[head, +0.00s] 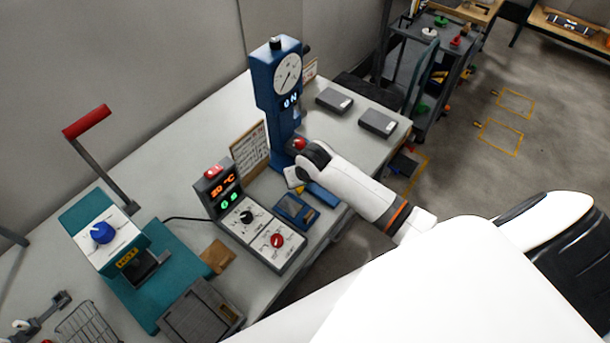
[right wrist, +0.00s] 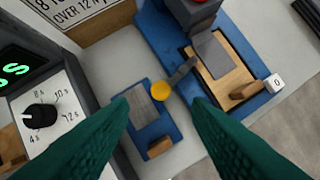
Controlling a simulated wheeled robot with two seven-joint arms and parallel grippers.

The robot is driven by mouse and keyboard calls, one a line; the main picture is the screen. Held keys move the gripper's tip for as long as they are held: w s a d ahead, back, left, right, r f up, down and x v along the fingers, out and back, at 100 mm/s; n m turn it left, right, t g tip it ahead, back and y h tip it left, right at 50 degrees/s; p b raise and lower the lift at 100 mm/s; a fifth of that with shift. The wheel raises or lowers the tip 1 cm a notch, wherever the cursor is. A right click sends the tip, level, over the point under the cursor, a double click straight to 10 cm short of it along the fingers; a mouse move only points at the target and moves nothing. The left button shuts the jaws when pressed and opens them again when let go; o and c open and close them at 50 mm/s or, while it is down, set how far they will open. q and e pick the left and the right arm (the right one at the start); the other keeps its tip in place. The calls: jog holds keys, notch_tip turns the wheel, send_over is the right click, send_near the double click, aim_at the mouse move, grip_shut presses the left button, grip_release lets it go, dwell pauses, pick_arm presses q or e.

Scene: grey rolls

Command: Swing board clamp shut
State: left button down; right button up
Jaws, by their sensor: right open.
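The board clamp looks like a grey bar (right wrist: 182,73) with a round yellow knob (right wrist: 160,90) at its end, in the right wrist view. It sticks out from the blue base (right wrist: 153,28) of the force press, beside a wooden board (right wrist: 243,80) with a grey plate on it. My right gripper (right wrist: 160,103) is open, its green fingers either side of the knob in the picture. I cannot tell whether they touch it. In the head view, my right wrist (head: 314,155) hides most of the press base. My left gripper is out of view.
The blue press (head: 268,90) stands upright, its display reading 0 N. A small blue fixture (right wrist: 165,125) lies beside its base. A control box (head: 225,187) and a teal press (head: 90,215) stand left. Two dark boxes (head: 334,100) lie behind on the grey bench.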

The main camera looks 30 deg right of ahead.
jog(key=v, duration=0.4)
jog(key=shift+s+r, duration=0.15)
jog(key=shift+r, duration=0.2)
